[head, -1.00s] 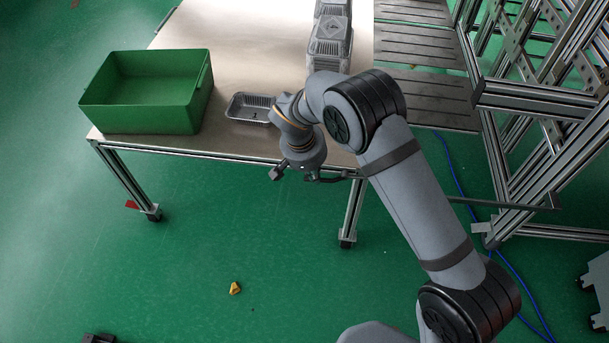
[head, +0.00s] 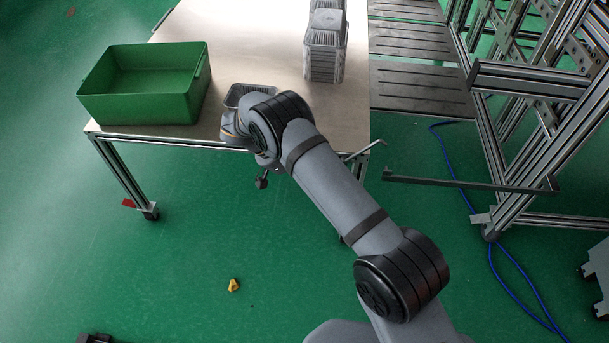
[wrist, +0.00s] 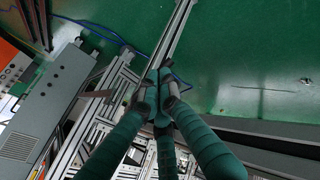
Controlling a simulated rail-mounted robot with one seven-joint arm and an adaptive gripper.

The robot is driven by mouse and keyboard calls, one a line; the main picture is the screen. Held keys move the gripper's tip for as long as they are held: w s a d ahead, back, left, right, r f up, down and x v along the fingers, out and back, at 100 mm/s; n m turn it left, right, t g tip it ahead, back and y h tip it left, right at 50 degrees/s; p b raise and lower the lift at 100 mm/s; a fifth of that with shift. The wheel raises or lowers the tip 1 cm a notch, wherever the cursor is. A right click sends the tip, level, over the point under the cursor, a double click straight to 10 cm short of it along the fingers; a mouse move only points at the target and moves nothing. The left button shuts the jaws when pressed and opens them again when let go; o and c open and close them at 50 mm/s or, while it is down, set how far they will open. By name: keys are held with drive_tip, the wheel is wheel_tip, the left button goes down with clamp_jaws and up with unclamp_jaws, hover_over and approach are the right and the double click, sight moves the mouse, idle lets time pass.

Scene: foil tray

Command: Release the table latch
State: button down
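I cannot tell for sure which part is the table latch. A silver bent handle (head: 364,151) sticks out at the right front corner of the metal table (head: 222,50), and a long dark bar (head: 465,183) reaches left from the frame rack, its free end apart from the handle. My gripper (head: 262,181) is just in front of the table's front edge, left of the handle and mostly behind my arm. In the wrist view its fingers (wrist: 160,88) are drawn together at the tips, with nothing clearly held. A silver profile passes behind the tips.
On the table stand a green bin (head: 140,100), a foil tray (head: 250,90) at the front edge and a stack of trays (head: 324,60). The aluminium rack (head: 530,90) stands at right, with blue cable on the floor. A yellow piece (head: 233,285) lies on open green floor.

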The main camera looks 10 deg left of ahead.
drive_tip(key=shift+d+f, duration=0.1)
drive_tip(key=shift+f, duration=0.1)
idle(0.5)
drive_tip(key=a+f+p+v, duration=0.1)
drive_tip(key=a+p+v, duration=0.1)
drive_tip(key=v, duration=1.1)
drive_tip(key=shift+a+p, duration=0.35)
drive_tip(key=shift+p, duration=0.1)
drive_tip(key=shift+s+f, duration=0.15)
